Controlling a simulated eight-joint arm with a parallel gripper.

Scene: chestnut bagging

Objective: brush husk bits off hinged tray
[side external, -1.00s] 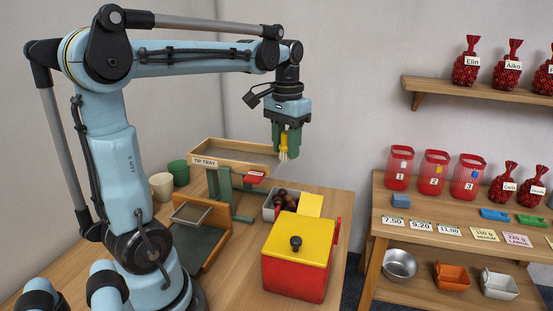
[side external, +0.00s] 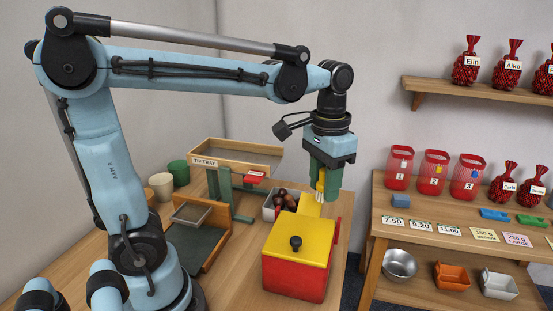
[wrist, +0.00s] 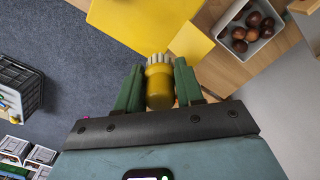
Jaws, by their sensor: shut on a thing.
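My gripper (side external: 324,182) is shut on a yellow-handled brush (side external: 320,184) with pale bristles pointing down. The brush (wrist: 160,85) also shows between the green fingers in the wrist view. It hangs above the yellow flap (side external: 309,205) beside the red box; I cannot tell whether the bristles touch the flap. The tip tray (side external: 235,152), wooden with a "TIP TRAY" label, stands on green posts to the left of my gripper. Husk bits on it are too small to make out.
A red box with a yellow lid (side external: 297,245) and black knob stands at the bench front. A grey bin of chestnuts (side external: 270,207) sits behind it. Cups (side external: 161,186) stand at the left. A shelf table (side external: 450,262) with red containers is at the right.

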